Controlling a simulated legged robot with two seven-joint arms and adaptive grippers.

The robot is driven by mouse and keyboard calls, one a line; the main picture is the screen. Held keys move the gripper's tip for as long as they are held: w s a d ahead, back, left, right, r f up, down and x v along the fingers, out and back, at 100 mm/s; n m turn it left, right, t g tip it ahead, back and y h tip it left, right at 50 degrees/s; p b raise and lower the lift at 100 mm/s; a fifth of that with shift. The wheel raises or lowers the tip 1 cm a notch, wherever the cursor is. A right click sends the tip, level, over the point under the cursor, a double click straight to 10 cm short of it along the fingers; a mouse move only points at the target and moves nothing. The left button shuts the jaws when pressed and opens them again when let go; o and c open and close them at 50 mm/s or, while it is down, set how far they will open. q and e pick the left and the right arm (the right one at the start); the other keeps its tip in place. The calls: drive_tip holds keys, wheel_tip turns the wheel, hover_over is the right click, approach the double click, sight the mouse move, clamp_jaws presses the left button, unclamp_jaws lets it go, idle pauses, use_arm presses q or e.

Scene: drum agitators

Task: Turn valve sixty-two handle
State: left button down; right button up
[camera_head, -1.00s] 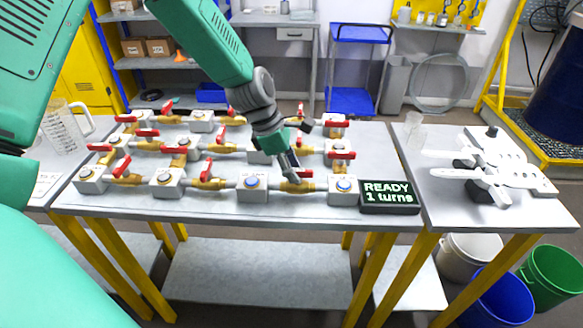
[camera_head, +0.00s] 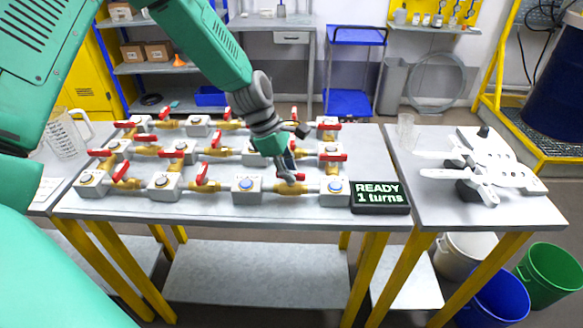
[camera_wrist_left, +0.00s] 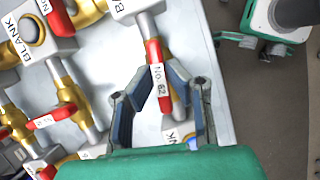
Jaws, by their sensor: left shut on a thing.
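The valve sixty-two handle (camera_wrist_left: 155,65) is a red lever with a white "No. 62" label. In the left wrist view it lies roughly along its pipe, above a brass valve body (camera_head: 289,188). My left gripper (camera_wrist_left: 160,80) has one finger on each side of the lever and is shut on it. In the head view the gripper (camera_head: 291,174) reaches down to the front row of valves, and a bit of red shows beside its fingertips. Most of the lever is hidden there. My right gripper is not in view.
Several other red-handled valves stand in rows on the table (camera_head: 230,208). A grey block with a blue button (camera_head: 334,188) stands right of the valve. A black display (camera_head: 380,197) reads "READY 1 turns". White parts (camera_head: 480,165) lie on the right table.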

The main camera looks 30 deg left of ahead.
use_arm(q)
drive_tip(key=shift+a+r+m+g+p, duration=0.15)
drive_tip(key=shift+m+g+p, duration=0.25)
drive_tip(key=shift+m+p, duration=0.4)
drive_tip(key=shift+w+m+g+p, duration=0.1)
drive_tip(key=shift+m+g+p, duration=0.25)
drive_tip(key=shift+m, duration=0.65)
drive_tip(key=m+g, duration=0.1)
drive_tip(key=m, duration=0.1)
drive_tip(key=m+p, duration=0.1)
drive_tip(key=m, duration=0.1)
drive_tip(key=shift+w+m+g+p, duration=0.1)
drive_tip(key=shift+m+g+p, duration=0.2)
drive_tip(key=shift+g, duration=0.05)
drive_tip(key=m+g, duration=0.1)
drive_tip(key=m, duration=0.3)
drive_tip(key=shift+w+y, duration=0.15)
drive_tip(key=shift+y, duration=0.15)
drive_tip(key=shift+m+g+y, duration=0.5)
drive_tip(key=shift+m+g, duration=0.1)
drive_tip(key=shift+m, duration=1.3)
drive_tip(key=shift+w, duration=0.1)
drive_tip(key=c, duration=1.8)
unclamp_jaws()
drive_tip(key=shift+o, duration=1.1)
drive_tip(key=shift+w+f, duration=0.1)
drive_tip(key=shift+f, duration=0.1)
